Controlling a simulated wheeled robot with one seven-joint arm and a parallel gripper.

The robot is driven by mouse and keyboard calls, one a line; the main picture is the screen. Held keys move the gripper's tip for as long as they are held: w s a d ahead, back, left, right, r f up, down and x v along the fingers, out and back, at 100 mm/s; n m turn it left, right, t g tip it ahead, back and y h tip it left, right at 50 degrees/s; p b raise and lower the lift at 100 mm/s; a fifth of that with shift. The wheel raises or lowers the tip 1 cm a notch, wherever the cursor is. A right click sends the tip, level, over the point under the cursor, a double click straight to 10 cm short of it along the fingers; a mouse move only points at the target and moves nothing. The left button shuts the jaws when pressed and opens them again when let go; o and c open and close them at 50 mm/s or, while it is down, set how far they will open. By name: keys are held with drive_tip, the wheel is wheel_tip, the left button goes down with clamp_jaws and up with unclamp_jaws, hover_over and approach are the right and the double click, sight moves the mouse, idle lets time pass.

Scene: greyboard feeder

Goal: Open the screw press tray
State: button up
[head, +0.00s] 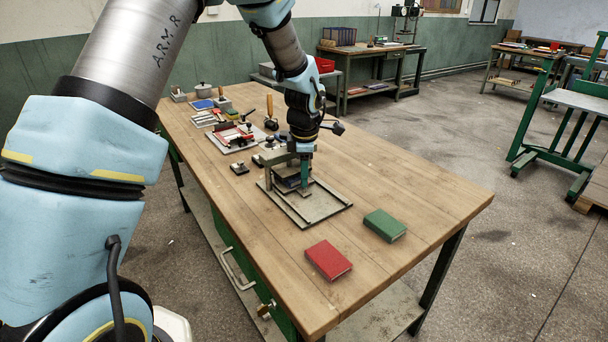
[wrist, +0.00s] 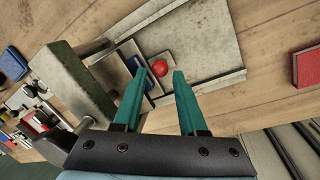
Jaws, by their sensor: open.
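The screw press (head: 273,157) stands on the workbench with a grey metal frame; in the wrist view its body (wrist: 72,85) is at left. A flat grey plate with raised side rails (head: 322,208) extends from its front; the plate also shows in the wrist view (wrist: 205,38). Dark and blue layers (wrist: 133,64) sit under the press frame. A round red knob (wrist: 160,68) is at their front edge. My gripper (wrist: 160,75) is open, its green fingers appearing either side of the knob; I cannot tell whether they touch it. In the head view my gripper (head: 305,183) is at the press front.
A red book (head: 328,260) and a green book (head: 384,225) lie at the bench's near end. Several tools, a small red-and-white device (head: 232,134) and containers crowd the far left end.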

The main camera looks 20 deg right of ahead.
drive_tip(key=shift+w+f, duration=0.2)
drive_tip(key=shift+f, duration=0.8)
clamp_jaws()
idle(0.8)
